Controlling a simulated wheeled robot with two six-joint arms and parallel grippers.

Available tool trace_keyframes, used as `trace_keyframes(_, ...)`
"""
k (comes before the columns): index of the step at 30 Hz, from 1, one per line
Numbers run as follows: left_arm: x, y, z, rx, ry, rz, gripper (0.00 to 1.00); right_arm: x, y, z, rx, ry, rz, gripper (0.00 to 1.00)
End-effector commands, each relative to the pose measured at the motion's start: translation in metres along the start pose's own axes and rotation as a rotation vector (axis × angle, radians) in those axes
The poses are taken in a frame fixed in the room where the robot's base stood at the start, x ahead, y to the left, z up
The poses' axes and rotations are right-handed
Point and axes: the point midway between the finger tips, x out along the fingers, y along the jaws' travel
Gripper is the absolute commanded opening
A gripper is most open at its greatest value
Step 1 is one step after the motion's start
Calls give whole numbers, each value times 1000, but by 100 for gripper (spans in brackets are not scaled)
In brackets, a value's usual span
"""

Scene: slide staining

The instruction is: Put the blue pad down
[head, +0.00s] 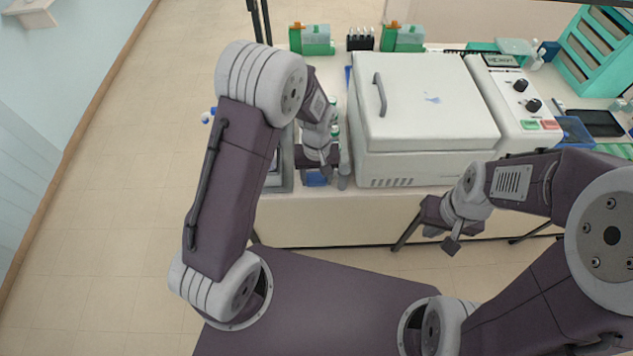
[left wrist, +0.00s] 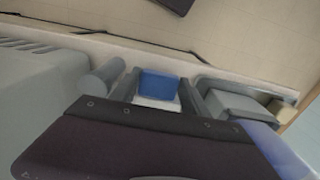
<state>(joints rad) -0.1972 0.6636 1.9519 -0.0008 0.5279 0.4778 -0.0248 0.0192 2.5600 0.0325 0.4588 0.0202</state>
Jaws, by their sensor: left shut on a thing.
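The blue pad (head: 315,178) shows at the front edge of the bench, left of the white box-shaped machine. My left gripper (head: 322,170) is over it and shut on it. In the left wrist view the blue pad (left wrist: 159,84) sits between the two fingers, with a white part below it. The pad's underside is hidden, so I cannot tell whether it touches the bench. My right gripper (head: 447,238) hangs in front of the bench at the right, with no object seen in it; its jaw opening is unclear.
The white lidded machine (head: 425,120) stands close to the right of my left gripper. A grey cylinder (head: 343,177) is beside the gripper on the right. A grey-framed tray (head: 279,178) lies to the left.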

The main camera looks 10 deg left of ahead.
Motion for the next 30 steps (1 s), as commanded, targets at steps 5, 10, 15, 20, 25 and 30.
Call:
trace_keyframes(5, 28, -1, 1, 0, -4, -2, 15, -2, 0, 0, 0, 0, 0, 0)
trace_keyframes(10, 30, 0, 0, 0, -1, -1, 15, -2, 0, 0, 0, 0, 0, 0)
trace_keyframes(15, 33, 0, 1, 0, -2, -1, 15, 1, 0, 0, 0, 0, 0, 0)
trace_keyframes(20, 32, 0, 0, 0, -2, -1, 75, 0, 0, 0, 0, 0, 0, 0)
trace_keyframes(25, 32, 0, 0, 0, -2, -1, 75, 0, 0, 0, 0, 0, 0, 0)
trace_keyframes(30, 26, 0, 0, 0, 0, 0, 75, -3, 0, 0, 0, 0, 0, 0)
